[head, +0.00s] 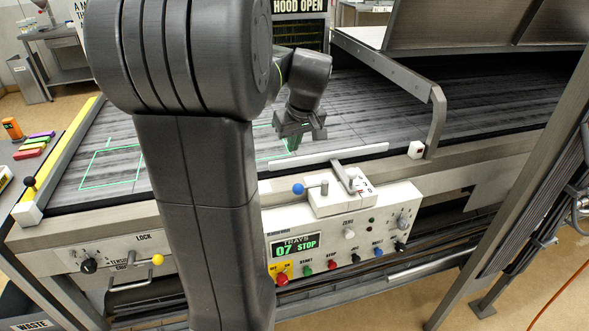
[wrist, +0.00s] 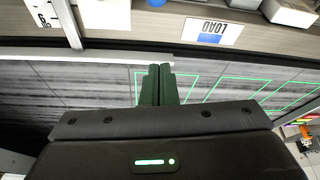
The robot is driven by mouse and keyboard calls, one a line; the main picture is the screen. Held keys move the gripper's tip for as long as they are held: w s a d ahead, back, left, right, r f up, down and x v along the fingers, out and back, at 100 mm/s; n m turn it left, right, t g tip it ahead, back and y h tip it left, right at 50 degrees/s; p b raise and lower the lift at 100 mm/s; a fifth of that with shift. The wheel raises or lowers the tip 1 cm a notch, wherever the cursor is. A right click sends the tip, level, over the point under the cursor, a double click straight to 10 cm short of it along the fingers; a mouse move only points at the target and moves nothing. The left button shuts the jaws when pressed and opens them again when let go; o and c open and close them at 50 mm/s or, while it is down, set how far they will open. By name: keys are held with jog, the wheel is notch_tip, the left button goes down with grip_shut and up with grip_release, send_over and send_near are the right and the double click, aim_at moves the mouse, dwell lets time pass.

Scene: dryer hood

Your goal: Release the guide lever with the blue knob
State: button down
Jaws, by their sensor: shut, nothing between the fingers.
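The blue knob (head: 298,188) sits at the left end of a short lever on a white block (head: 340,199) on the front of the conveyor frame. A grey bar (head: 344,176) runs from this block to the white guide rail (head: 330,156) lying along the belt's front edge. The blue knob partly shows at the top edge of the wrist view (wrist: 156,3), and the guide rail (wrist: 110,56) crosses that view. My gripper (head: 292,145) is over the belt, behind the rail and apart from the knob. Its dark green fingers (wrist: 159,85) are together and empty.
Below the lever is a control panel (head: 335,246) with coloured buttons. A yellow-knobbed handle (head: 157,260) is at the lower left. A metal hood with a bent side arm (head: 437,118) stands at right. Green outlines (head: 112,168) mark the belt. A LOAD label (wrist: 213,31) is on the frame.

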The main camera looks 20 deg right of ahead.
aim_at(298, 189)
jog(key=p+x, duration=0.1)
jog(key=x, duration=0.9)
jog(key=s, duration=0.2)
jog(key=s+p, duration=0.1)
jog(key=s, duration=0.1)
jog(key=shift+d+f, duration=0.3)
jog(key=shift+f, duration=0.05)
